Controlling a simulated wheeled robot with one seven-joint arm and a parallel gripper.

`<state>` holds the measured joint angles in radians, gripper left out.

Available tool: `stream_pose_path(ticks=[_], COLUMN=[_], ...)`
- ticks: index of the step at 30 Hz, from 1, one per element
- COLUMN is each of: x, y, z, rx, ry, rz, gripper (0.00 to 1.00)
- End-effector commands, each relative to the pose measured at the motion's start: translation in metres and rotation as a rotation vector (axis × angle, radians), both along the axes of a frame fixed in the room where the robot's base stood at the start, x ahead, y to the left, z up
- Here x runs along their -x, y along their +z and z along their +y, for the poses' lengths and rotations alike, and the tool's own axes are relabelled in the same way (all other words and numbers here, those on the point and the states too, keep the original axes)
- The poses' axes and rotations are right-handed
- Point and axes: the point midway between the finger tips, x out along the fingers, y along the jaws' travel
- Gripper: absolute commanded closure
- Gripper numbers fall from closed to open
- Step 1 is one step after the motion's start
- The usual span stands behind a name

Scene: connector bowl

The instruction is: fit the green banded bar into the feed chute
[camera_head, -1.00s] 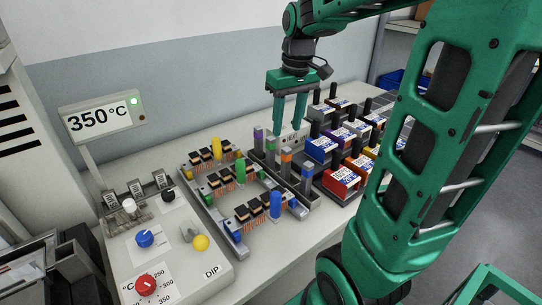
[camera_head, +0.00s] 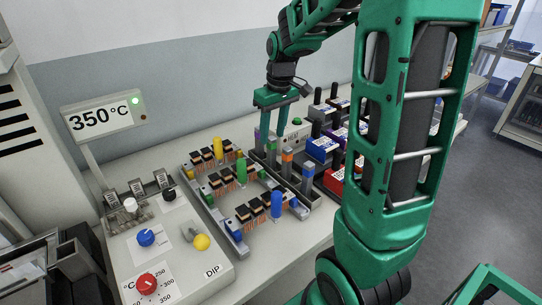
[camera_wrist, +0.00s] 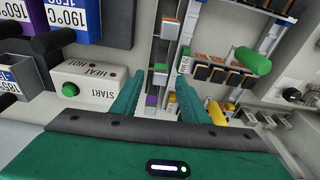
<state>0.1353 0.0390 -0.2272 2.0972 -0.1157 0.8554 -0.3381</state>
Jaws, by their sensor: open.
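The green banded bar (camera_head: 272,146) stands upright in a dark rack, among other grey banded bars. In the wrist view its green-topped end (camera_wrist: 160,70) shows between my fingers. My gripper (camera_head: 272,137) points down over the far end of that rack, with its fingers apart and nothing seen held. It also shows in the wrist view (camera_wrist: 157,84). Whether the fingers are level with the bar or above it, I cannot tell. I cannot pick out the feed chute for certain.
Trays with a green cylinder (camera_head: 241,171) lie left. A START box (camera_wrist: 88,82) and labelled blocks (camera_head: 321,148) stand right.

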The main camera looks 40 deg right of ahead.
Motion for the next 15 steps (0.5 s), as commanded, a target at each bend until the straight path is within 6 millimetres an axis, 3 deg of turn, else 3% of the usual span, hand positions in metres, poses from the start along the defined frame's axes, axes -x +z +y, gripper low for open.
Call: stream_pose_path(ticks=[6, 15], x=[-0.004, -0.006], y=[-0.028, -0.032], z=[0.001, 0.001], rx=[-0.001, 0.000], ry=[0.000, -0.001], rz=[0.002, -0.001], gripper=[0.59, 0.59])
